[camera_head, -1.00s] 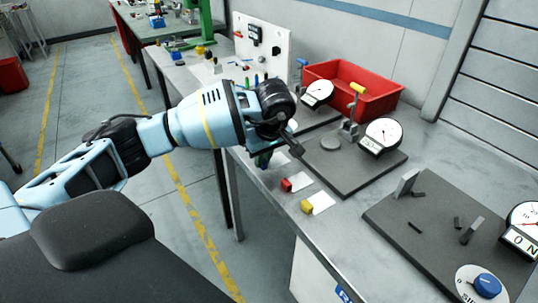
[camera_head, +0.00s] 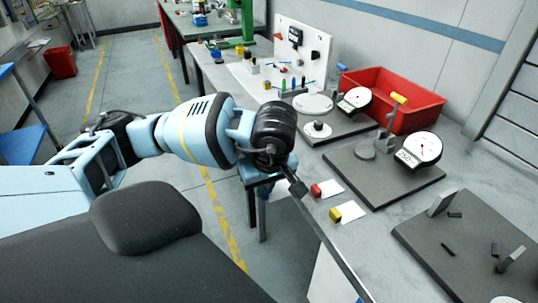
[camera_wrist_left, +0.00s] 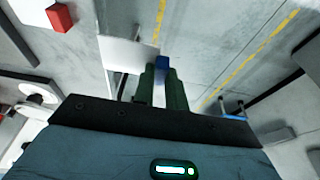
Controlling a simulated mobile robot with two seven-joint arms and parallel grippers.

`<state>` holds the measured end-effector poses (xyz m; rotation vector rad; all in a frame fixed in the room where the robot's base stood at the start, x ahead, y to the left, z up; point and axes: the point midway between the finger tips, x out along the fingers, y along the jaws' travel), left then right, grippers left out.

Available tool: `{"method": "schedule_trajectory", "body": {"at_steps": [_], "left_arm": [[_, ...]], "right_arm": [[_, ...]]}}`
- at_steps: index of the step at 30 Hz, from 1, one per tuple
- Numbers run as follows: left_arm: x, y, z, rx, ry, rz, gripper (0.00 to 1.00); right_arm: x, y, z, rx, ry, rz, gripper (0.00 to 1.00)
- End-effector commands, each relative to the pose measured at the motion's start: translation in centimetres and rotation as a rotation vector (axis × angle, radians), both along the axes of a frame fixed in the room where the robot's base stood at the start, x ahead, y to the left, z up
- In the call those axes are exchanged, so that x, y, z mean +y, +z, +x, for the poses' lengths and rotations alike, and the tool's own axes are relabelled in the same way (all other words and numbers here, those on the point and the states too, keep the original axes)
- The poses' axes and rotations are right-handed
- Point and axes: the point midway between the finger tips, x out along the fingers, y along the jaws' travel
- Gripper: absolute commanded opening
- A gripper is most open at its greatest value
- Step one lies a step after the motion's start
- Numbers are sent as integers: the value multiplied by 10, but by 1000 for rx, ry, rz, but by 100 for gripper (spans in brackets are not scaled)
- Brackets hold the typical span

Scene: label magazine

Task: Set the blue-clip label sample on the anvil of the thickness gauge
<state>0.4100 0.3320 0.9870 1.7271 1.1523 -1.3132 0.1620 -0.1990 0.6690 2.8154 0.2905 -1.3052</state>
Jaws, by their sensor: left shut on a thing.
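My left gripper (camera_wrist_left: 163,88) is shut on the blue clip (camera_wrist_left: 162,66) of a label sample. The sample's white label (camera_wrist_left: 125,52) sticks out to the left in the wrist view. In the head view the left gripper (camera_head: 263,190) hangs beside the bench's front edge, with its fingers mostly hidden by my wrist. A second dial gauge (camera_head: 355,100) stands farther back, with a disc (camera_head: 316,129). The head view does not settle which is the thickness gauge. My right gripper is out of view.
Red-clip (camera_head: 316,190) and yellow-clip (camera_head: 335,214) samples lie near the bench's front edge, right of my gripper. A red bin (camera_head: 412,106) stands behind the gauges. A dark plate (camera_head: 470,250) with an upright block and small dark pieces lies at the right.

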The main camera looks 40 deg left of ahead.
Motion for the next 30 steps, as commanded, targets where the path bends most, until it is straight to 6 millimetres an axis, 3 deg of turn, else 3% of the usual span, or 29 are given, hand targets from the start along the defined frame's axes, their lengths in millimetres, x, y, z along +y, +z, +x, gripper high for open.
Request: {"method": "schedule_trajectory", "body": {"at_steps": [5,15,19,24,30], "left_arm": [[-14,3,3,6,-126,-13,0],[-85,20,11,13,-825,-27,0],[-105,26,10,6,-1031,-15,0],[-117,30,10,0,-1163,-2,0],[-119,30,10,-1,-1180,1,0]], "right_arm": [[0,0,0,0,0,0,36],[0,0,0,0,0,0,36],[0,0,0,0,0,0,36],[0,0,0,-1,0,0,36],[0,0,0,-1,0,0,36]]}}
